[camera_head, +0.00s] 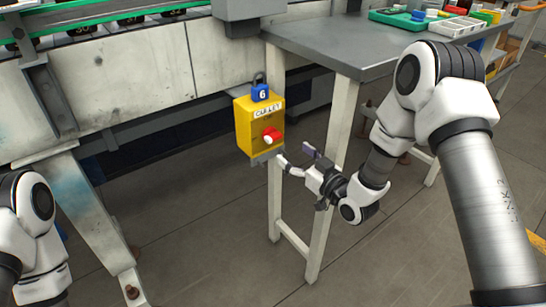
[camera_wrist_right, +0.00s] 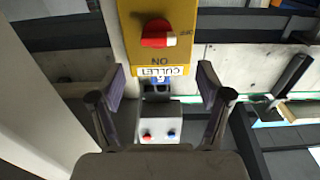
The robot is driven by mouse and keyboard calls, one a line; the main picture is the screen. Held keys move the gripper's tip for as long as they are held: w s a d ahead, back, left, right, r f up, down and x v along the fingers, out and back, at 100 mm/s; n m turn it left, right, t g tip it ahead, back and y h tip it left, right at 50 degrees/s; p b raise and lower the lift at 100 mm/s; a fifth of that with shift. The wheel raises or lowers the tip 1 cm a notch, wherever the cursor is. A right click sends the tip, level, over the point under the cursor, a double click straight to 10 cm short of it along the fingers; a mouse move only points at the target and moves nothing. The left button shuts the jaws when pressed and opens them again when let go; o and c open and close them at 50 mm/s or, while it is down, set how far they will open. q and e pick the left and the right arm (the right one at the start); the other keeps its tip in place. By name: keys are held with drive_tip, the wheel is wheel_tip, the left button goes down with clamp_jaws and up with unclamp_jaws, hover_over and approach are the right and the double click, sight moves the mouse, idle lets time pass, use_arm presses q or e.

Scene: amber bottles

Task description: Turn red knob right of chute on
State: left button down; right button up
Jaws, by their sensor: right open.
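The red knob (camera_head: 271,135) sits on the front of a yellow box (camera_head: 243,128) labelled "CULLET", with a blue tag "6" above it. The box is mounted beside the table leg in the head view. In the right wrist view the red knob (camera_wrist_right: 157,34) has a white end and shows upside down on the yellow box (camera_wrist_right: 140,10). My right gripper (camera_head: 296,161) is open and empty, just below and to the right of the knob; its two fingers also show apart in the wrist view (camera_wrist_right: 163,84). My left gripper is out of frame; only part of my left arm shows.
A conveyor (camera_head: 110,75) with a pale side wall runs along the left and back. A grey table (camera_head: 350,45) with trays (camera_head: 400,18) stands right of the box, its pale legs close to my right gripper. The floor in front is clear.

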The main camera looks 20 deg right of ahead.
sight(276, 139)
drive_tip(key=b+x, duration=0.1)
drive_tip(key=x, duration=0.6)
drive_tip(key=shift+w+f, duration=0.15)
drive_tip(key=shift+w, duration=0.2)
drive_tip(key=c, duration=1.2)
